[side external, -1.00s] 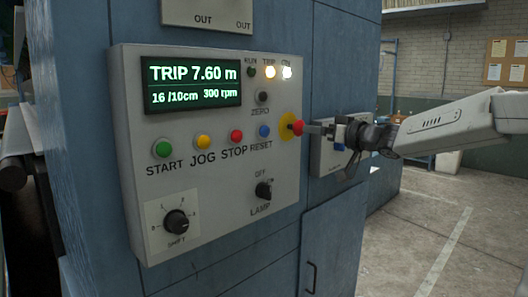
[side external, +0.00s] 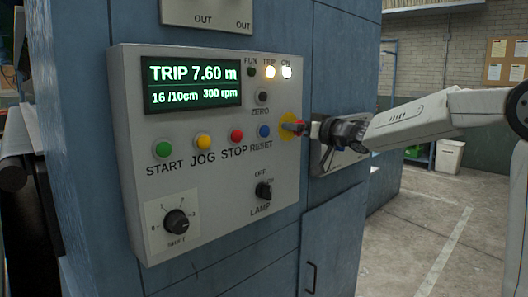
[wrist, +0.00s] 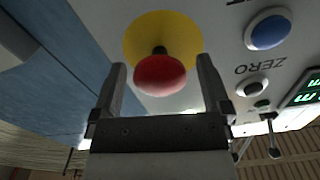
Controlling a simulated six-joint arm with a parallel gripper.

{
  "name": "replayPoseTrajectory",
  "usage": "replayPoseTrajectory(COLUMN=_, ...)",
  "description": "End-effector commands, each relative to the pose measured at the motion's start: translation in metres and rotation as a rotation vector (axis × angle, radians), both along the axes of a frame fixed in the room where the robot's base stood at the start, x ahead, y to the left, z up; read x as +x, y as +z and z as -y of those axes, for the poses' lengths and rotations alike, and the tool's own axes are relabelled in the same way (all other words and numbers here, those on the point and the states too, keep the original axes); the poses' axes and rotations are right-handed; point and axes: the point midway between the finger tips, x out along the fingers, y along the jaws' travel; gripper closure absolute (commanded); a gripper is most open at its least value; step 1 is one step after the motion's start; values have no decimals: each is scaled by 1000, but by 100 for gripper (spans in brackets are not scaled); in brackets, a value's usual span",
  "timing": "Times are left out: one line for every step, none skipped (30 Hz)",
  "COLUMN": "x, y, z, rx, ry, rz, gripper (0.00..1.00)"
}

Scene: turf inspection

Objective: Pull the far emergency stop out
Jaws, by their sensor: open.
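The emergency stop is a red mushroom button (wrist: 160,75) on a yellow disc (wrist: 150,35), at the right edge of the grey control panel. In the side view the disc (side external: 287,123) shows, and my gripper (side external: 300,128) largely covers the red head. In the wrist view my gripper (wrist: 161,66) is open, with one finger on each side of the red head. Gaps show between the head and both fingers, and a dark stem is visible behind it. No second emergency stop can be made out.
The panel has a lit TRIP screen (side external: 193,84), a blue RESET button (side external: 264,131), a red STOP button (side external: 236,136) and a LAMP knob (side external: 263,190) close by. A smaller grey box (side external: 325,158) lies behind my gripper. Open floor is at right.

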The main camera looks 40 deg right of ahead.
Motion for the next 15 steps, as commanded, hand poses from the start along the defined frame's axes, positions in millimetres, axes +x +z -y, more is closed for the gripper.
replayPoseTrajectory(x=0, y=0, z=0, rx=0, ry=0, rz=0, gripper=2)
replayPoseTrajectory(x=0, y=0, z=0, rx=0, ry=0, rz=0, gripper=2)
replayPoseTrajectory(x=0, y=0, z=0, rx=0, ry=0, rz=0, gripper=12)
replayPoseTrajectory(x=0, y=0, z=0, rx=0, ry=0, rz=0, gripper=21)
replayPoseTrajectory(x=0, y=0, z=0, rx=0, ry=0, rz=0, gripper=31)
replayPoseTrajectory(x=0, y=0, z=0, rx=0, ry=0, rz=0, gripper=44)
replayPoseTrajectory(x=0, y=0, z=0, rx=0, ry=0, rz=0, gripper=53)
replayPoseTrajectory(x=0, y=0, z=0, rx=0, ry=0, rz=0, gripper=63)
replayPoseTrajectory(x=0, y=0, z=0, rx=0, ry=0, rz=0, gripper=75)
replayPoseTrajectory(x=0, y=0, z=0, rx=0, ry=0, rz=0, gripper=85)
replayPoseTrajectory(x=0, y=0, z=0, rx=0, ry=0, rz=0, gripper=94)
replayPoseTrajectory(x=0, y=0, z=0, rx=0, ry=0, rz=0, gripper=100)
replayPoseTrajectory(x=0, y=0, z=0, rx=0, ry=0, rz=0, gripper=100)
replayPoseTrajectory(x=0, y=0, z=0, rx=0, ry=0, rz=0, gripper=100)
replayPoseTrajectory(x=0, y=0, z=0, rx=0, ry=0, rz=0, gripper=100)
